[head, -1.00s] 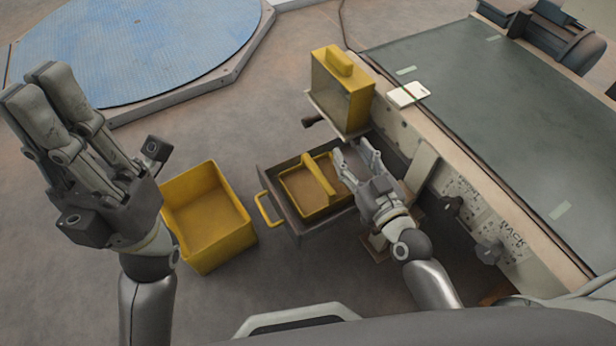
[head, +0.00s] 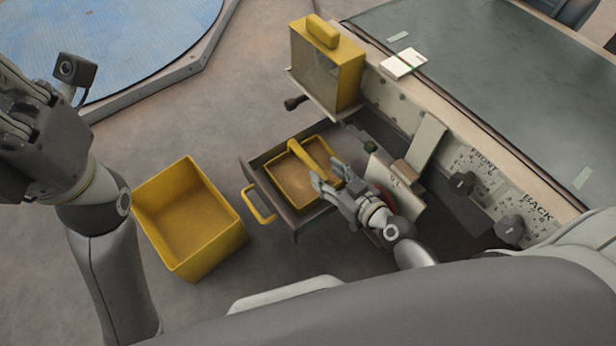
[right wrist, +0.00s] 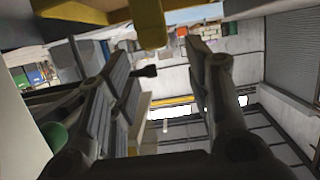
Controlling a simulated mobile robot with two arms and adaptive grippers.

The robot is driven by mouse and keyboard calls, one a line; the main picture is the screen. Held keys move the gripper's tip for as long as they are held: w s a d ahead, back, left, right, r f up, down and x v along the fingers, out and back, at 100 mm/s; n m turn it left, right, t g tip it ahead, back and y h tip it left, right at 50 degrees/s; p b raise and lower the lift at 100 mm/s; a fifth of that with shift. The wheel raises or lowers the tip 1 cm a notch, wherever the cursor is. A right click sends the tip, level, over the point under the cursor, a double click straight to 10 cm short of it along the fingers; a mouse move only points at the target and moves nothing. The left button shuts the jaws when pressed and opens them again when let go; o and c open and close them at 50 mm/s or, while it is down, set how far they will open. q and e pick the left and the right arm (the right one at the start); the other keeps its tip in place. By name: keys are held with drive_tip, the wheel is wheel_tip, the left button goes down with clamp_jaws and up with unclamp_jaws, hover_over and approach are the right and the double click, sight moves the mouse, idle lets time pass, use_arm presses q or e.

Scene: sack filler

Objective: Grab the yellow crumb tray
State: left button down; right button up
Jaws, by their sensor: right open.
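The yellow crumb tray (head: 287,189) sits in the pulled-out grey drawer (head: 249,172), with a yellow bar handle (head: 316,161) across its top. My right gripper (head: 328,178) is open at the near right end of the tray, its fingers close to the handle. In the right wrist view a yellow bar, likely the handle (right wrist: 149,24), shows at the top, beyond and between the open fingers (right wrist: 160,68). I cannot tell whether the fingers touch it. My left gripper (head: 18,105) is partly cut off at the left edge; its opening is unclear.
An open yellow bin (head: 190,215) stands on the floor left of the drawer's yellow pull (head: 259,205). A yellow box (head: 330,62) is on the machine's side above the drawer. Knobs (head: 461,184) are on the panel at right. The floor beyond the bin is clear.

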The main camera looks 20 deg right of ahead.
sight(311, 162)
drive_tip(key=shift+f+b+x, duration=0.1)
drive_tip(key=shift+b+x, duration=0.4)
drive_tip(key=shift+x, duration=1.45)
drive_tip(key=shift+f+b+x, duration=0.15)
drive_tip(key=shift+b+x, duration=0.35)
drive_tip(key=shift+x, duration=1.4)
clamp_jaws()
drive_tip(key=shift+r, duration=0.1)
